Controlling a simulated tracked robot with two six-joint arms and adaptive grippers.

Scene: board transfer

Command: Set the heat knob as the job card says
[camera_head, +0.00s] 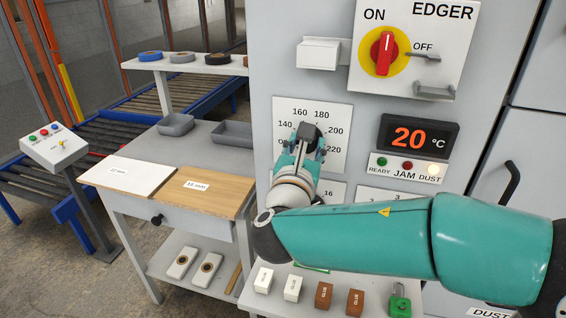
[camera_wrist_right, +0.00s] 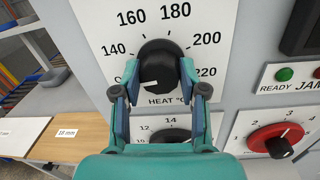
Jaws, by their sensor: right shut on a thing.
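The black heat knob (camera_wrist_right: 162,64) sits on a white dial plate (camera_head: 332,122) with numbers from 140 to 220 showing. My right gripper (camera_wrist_right: 160,86) is shut on the knob, with a finger on each side. The knob's white mark points left and slightly down, below 140, toward a label mostly hidden by the left finger. In the head view the gripper (camera_head: 307,150) covers the lower dial. The display (camera_head: 418,137) reads 20 °C. I cannot make out a job card. My left gripper is out of view.
Below is a second dial (camera_wrist_right: 165,134), partly hidden by my gripper. A red knob (camera_wrist_right: 276,140) is at lower right. The red EDGER switch (camera_head: 383,54) is above, and the DUST lamp (camera_head: 433,170) is lit. A bench with two boards (camera_head: 200,192) stands left.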

